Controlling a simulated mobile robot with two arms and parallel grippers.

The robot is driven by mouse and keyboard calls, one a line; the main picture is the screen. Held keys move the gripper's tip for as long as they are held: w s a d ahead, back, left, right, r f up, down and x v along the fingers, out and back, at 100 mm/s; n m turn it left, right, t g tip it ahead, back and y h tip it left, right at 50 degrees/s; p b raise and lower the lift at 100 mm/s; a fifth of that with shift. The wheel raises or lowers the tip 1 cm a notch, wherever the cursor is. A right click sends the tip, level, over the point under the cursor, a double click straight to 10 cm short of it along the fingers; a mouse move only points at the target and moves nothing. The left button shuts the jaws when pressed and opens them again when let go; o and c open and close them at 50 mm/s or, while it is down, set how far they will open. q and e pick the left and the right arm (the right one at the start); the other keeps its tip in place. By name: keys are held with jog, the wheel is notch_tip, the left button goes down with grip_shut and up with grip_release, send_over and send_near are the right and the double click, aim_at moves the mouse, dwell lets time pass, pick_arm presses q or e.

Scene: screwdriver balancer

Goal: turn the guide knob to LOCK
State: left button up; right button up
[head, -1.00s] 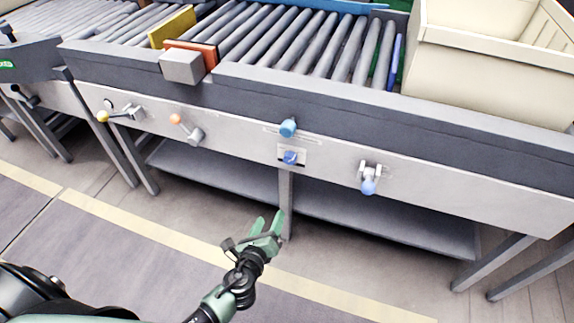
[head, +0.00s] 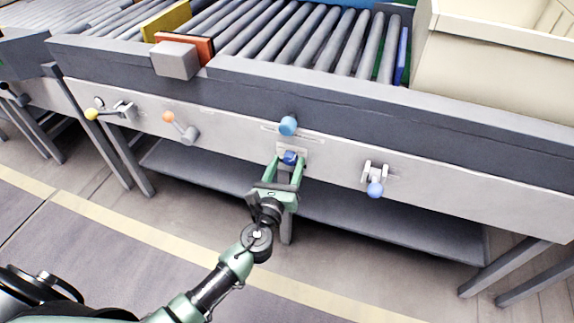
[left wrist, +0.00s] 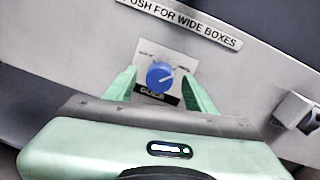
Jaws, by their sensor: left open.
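The guide knob (head: 289,158) is a small blue round knob on the light grey front panel of the conveyor. In the left wrist view the knob (left wrist: 160,77) sits on a white and black plate marked GUIDE, with a pale pointer line on its face; the small words above it are too blurred to read. My left gripper (head: 288,165) is open, with one green finger on each side of the knob. In the left wrist view its fingers (left wrist: 160,85) flank the plate, with gaps to the knob. Contact is not visible. My right gripper is not in view.
A larger blue knob (head: 288,125) sits just above. A label (left wrist: 185,20) reads "PUSH FOR WIDE BOXES". A blue-tipped lever (head: 375,188) is to the right, orange (head: 168,117) and yellow (head: 92,114) ones to the left. A cream crate (head: 480,75) stands on the conveyor.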

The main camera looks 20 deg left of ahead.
pick_arm(q)
grip_shut()
